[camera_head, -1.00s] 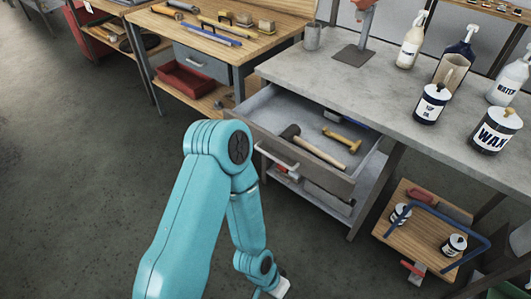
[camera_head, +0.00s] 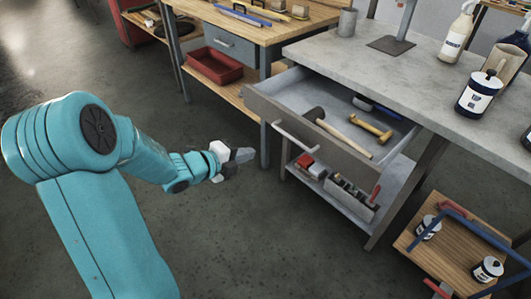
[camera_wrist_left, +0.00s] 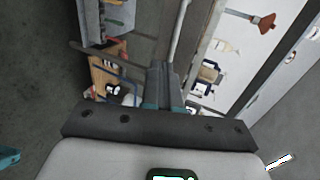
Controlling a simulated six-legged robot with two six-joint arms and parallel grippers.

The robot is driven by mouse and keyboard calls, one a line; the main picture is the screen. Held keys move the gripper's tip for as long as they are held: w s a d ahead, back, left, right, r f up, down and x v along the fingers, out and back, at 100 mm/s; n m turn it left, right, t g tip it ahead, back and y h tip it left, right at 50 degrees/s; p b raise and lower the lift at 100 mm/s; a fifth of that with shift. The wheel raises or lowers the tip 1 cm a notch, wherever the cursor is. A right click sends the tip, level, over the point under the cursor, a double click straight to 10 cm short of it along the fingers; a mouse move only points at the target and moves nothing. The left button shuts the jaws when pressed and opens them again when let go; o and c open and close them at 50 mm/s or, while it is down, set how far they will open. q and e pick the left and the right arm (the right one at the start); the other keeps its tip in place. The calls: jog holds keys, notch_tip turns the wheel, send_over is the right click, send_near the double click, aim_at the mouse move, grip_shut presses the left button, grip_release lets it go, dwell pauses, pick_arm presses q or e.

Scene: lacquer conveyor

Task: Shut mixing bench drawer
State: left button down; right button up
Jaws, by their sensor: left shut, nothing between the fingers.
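The mixing bench drawer (camera_head: 345,156) stands pulled out from under the grey bench top (camera_head: 400,75). It has a pale bar handle (camera_head: 296,138) on its front. Inside lie a hammer (camera_head: 338,133) with a dark head, a yellow tool (camera_head: 371,128) and a blue-handled item behind them. My left gripper (camera_head: 243,155) is in front of the drawer, to the left of the handle and apart from it. It is shut and empty. In the left wrist view the closed fingers (camera_wrist_left: 163,85) show in the middle. My right gripper is not in view.
A shelf with a grey tool caddy (camera_head: 345,195) sits below the drawer. A wooden cart (camera_head: 460,252) with cans and a blue handle stands at the right. A wooden workbench (camera_head: 270,30) with a red tray (camera_head: 213,66) below is behind. Grey floor is clear in front.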

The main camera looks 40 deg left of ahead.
pick_arm(q)
jog(key=r+x, duration=0.2)
jog(key=x, duration=1)
jog(key=shift+w+d, duration=0.25)
jog(key=shift+w, duration=0.3)
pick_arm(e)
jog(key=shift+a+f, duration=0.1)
